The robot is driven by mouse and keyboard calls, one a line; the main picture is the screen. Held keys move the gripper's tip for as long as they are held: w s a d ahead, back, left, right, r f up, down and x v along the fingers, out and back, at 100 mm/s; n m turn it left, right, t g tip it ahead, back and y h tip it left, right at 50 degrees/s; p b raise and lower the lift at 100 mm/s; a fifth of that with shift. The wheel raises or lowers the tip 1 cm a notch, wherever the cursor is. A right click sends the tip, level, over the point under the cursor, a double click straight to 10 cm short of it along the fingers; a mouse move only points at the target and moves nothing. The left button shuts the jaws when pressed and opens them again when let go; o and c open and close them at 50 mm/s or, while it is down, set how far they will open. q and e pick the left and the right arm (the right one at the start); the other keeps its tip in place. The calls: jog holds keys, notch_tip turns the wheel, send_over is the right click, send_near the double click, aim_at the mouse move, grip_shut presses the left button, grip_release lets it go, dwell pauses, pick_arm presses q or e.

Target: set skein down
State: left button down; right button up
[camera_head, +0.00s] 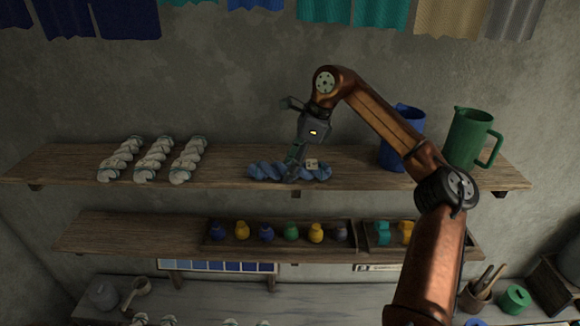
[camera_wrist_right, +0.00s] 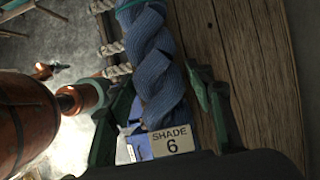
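A twisted blue skein (camera_head: 262,171) lies along the front of the upper shelf, left of the jugs. Its small tag (camera_head: 312,163) is by its right part. My right gripper (camera_head: 293,172) is over the middle of the skein, pointing down, and hides part of it. In the right wrist view the skein (camera_wrist_right: 158,62) runs between the two green fingers of my right gripper (camera_wrist_right: 162,82). The fingers stand apart with small gaps beside the skein, so the gripper looks open. The tag reads "SHADE 6" (camera_wrist_right: 171,142). My left gripper is out of view.
Three pale skeins (camera_head: 153,158) lie left on the upper shelf (camera_head: 60,167). The lower shelf (camera_head: 130,234) holds trays of coloured pots. Dyed cloths hang above.

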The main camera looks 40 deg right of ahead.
jog(key=shift+o, duration=1.1)
jog(key=shift+s, duration=0.1)
jog(key=shift+r, duration=0.15)
jog(key=shift+r, duration=0.25)
jog(key=v, duration=1)
jog(key=shift+r, duration=0.2)
jog(key=shift+s+d+r, duration=0.2)
jog(key=shift+r, duration=0.35)
jog(key=shift+f, duration=0.1)
